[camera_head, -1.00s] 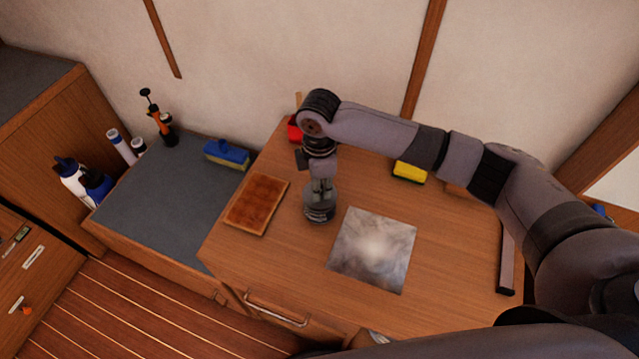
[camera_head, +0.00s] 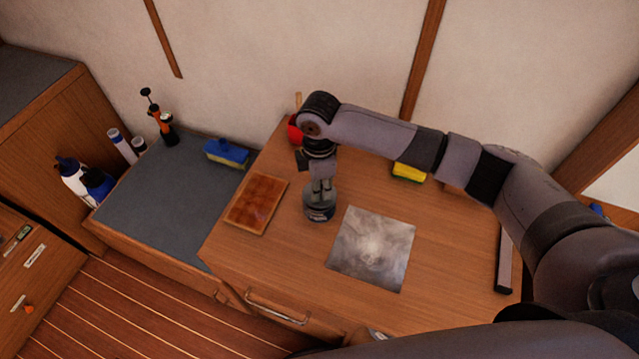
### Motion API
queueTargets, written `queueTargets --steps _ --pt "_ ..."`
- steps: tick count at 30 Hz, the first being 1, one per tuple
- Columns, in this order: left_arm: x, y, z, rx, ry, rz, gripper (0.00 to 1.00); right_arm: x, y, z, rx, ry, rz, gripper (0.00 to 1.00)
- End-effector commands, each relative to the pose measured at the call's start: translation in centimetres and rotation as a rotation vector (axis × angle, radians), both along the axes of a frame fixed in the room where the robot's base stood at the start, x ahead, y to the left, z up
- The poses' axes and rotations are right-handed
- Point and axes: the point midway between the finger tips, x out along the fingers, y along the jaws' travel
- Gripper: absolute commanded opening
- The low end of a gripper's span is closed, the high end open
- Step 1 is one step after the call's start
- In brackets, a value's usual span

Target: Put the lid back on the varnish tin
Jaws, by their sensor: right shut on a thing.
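The varnish tin (camera_head: 320,213), small, round and dark with a pale label, stands upright on the wooden worktop between a brown tile-like slab and a grey sheet. My right gripper (camera_head: 321,190) points straight down over the tin. Its fingers are shut on the lid, right at the tin's top. The lid is mostly hidden by the fingers, and I cannot tell whether it is seated on the rim. My left gripper is not in view.
The brown slab (camera_head: 257,204) lies left of the tin and the grey sheet (camera_head: 371,249) lies right. A yellow sponge (camera_head: 409,172) and a red item (camera_head: 295,130) are behind.

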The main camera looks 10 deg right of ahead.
Motion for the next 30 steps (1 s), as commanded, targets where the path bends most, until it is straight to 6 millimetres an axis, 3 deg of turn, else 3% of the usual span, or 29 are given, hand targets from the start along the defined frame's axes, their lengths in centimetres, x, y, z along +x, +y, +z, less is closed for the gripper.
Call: queueTargets --steps 30 --pt "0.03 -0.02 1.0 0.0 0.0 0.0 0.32 -0.02 -0.02 -0.07 0.0 0.0 -0.001 0.0"
